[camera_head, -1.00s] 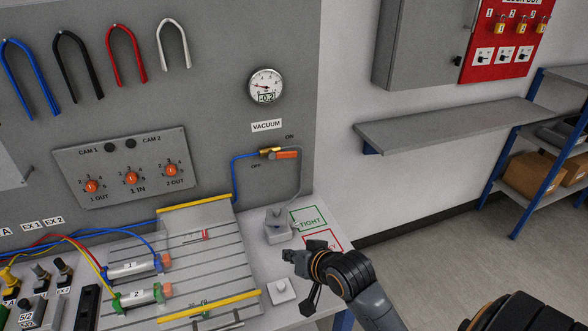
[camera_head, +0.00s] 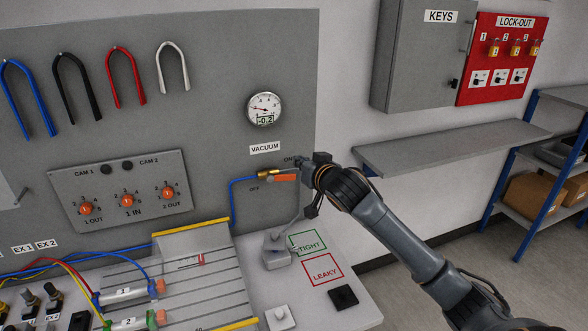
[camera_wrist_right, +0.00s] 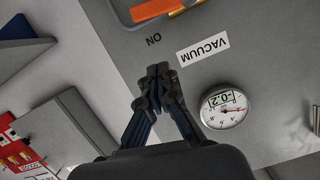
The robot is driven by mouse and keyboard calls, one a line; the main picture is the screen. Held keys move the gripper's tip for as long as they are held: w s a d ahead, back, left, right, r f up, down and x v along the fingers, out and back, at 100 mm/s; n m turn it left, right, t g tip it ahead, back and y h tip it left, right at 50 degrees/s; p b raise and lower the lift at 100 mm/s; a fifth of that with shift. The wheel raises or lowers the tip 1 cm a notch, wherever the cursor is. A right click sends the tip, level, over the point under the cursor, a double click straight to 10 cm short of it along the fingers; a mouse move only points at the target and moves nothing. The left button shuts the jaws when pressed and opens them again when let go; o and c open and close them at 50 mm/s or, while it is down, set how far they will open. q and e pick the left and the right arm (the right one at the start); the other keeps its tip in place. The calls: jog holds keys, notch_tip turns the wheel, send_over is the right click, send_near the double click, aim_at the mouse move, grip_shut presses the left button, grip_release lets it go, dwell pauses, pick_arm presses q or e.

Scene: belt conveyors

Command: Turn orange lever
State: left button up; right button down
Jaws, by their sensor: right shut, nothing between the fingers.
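The orange lever (camera_head: 285,178) sits on a brass valve (camera_head: 266,173) on the grey panel, below the VACUUM label. It lies about horizontal, pointing right, with OFF marked below left and ON above right. It also shows at the top of the right wrist view (camera_wrist_right: 150,10). My right gripper (camera_head: 303,167) is at the lever's right end in the head view. Its fingertips (camera_wrist_right: 159,72) are shut and empty, and in the wrist view they appear apart from the lever. The gauge (camera_head: 264,109) above reads -0.2. My left gripper is out of view.
A blue hose (camera_head: 231,205) runs to the valve. Below are a grey block (camera_head: 277,252), TIGHT and LEAKY squares and a black block (camera_head: 343,297) on the table. A wall shelf (camera_head: 450,142) is at right, beyond my right arm.

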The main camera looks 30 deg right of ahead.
aim_at(281, 177)
jog(key=shift+w+f+p, duration=0.3)
jog(key=shift+w+f, duration=0.25)
jog(key=shift+f, duration=0.25)
jog(key=shift+w+f+p, duration=0.25)
jog(key=shift+w+f, duration=0.35)
jog(key=shift+f, duration=0.25)
jog(key=shift+w+f+p, duration=0.3)
jog(key=shift+w+f, duration=0.25)
jog(key=shift+f, duration=0.25)
